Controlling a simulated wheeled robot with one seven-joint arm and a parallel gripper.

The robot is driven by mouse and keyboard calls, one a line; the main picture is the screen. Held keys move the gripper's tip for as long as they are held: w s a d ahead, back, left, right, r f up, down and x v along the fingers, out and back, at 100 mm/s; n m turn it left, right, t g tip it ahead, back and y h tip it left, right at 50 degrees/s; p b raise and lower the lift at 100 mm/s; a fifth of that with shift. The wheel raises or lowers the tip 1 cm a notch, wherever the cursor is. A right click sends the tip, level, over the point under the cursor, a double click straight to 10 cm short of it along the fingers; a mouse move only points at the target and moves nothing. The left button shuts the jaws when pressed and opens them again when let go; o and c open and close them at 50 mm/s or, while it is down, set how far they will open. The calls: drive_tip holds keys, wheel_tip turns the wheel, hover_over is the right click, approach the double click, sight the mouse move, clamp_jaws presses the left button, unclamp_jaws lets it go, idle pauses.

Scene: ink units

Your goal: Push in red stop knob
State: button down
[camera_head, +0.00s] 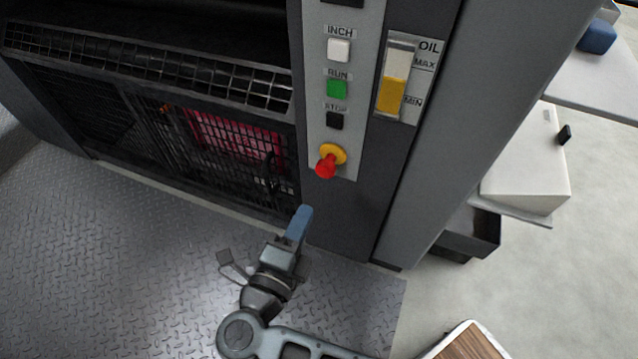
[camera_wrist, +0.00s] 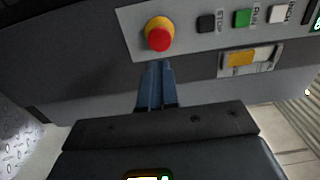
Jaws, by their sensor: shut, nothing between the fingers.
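The red stop knob (camera_head: 326,167) sits on a yellow collar (camera_head: 338,153) at the bottom of the light grey control panel, and it stands out from the panel. In the wrist view the red knob (camera_wrist: 159,39) is just beyond the fingertips, near the top. My gripper (camera_head: 303,212) has blue fingers that are shut and empty. In the head view it is below and slightly left of the knob, with a gap between them. In the wrist view the gripper's fingertips (camera_wrist: 158,66) appear right below the knob; I cannot tell the depth gap there.
Above the knob are the black STOP button (camera_head: 335,120), green RUN button (camera_head: 337,89) and white INCH button (camera_head: 339,49). An oil gauge (camera_head: 395,80) is to their right. A mesh guard (camera_head: 215,150) is at left. The treadplate floor (camera_head: 120,250) is clear.

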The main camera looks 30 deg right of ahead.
sight(325, 172)
drive_tip(key=b+x, duration=0.1)
drive_tip(key=x, duration=0.7)
drive_tip(key=shift+w+d, duration=0.15)
drive_tip(key=shift+d, duration=0.05)
drive_tip(key=shift+x, duration=1)
drive_tip(key=shift+r+p, duration=0.1)
drive_tip(key=shift+p, duration=0.2)
